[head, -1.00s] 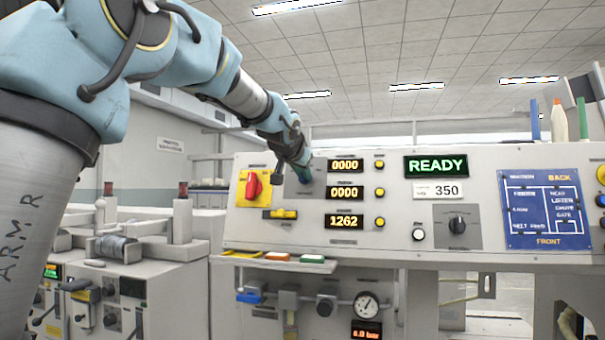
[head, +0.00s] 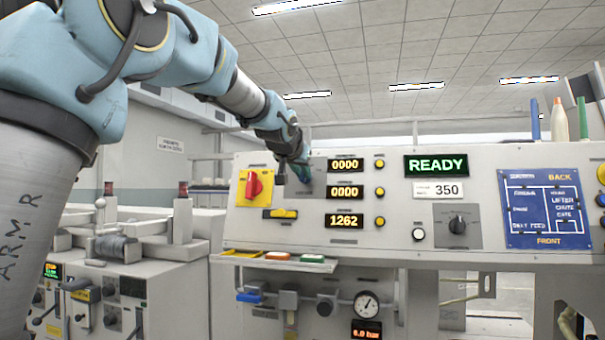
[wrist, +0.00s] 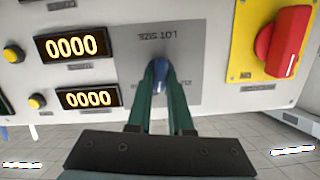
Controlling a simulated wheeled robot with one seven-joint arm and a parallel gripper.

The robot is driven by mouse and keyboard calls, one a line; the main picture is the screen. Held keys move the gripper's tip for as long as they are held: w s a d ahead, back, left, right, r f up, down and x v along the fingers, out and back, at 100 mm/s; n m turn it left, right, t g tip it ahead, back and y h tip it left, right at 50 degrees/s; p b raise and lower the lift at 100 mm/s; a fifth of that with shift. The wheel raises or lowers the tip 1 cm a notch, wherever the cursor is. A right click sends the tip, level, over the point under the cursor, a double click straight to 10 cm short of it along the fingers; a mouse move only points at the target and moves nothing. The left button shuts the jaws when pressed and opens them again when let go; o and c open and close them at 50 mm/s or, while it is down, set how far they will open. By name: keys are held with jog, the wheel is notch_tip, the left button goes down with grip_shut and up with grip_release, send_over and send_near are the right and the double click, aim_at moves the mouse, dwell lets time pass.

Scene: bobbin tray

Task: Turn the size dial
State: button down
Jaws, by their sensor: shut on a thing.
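The size dial (wrist: 160,86) is a small blue-grey knob on a grey plate (wrist: 184,58) marked LOT SIZE, which appears upside down in the wrist view. My gripper (wrist: 160,72) has its two green fingers closed on the knob from both sides. The fingers cover part of the knob, and its pointer and most of the scale cannot be read. In the head view my gripper (head: 304,176) is at the panel, just right of the red switch, and hides the dial there.
A red rotary switch (head: 254,185) on a yellow plate is close beside the dial. Amber displays (head: 345,192) with yellow buttons are on the other side. A green READY display (head: 436,165), a black knob (head: 457,225) and a blue diagram plate (head: 545,209) are farther right.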

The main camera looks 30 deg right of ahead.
jog(key=n+b, duration=0.1)
jog(key=n, duration=0.4)
jog(key=shift+a+h, duration=0.1)
jog(key=shift+h, duration=0.2)
jog(key=shift+g, duration=0.3)
jog(key=c, duration=0.8)
grip_release()
jog(key=b+v, duration=0.2)
jog(key=v, duration=0.8)
jog(key=shift+s+a+r+b, duration=0.1)
jog(key=shift+s+a+b, duration=0.15)
jog(key=shift+b, duration=0.1)
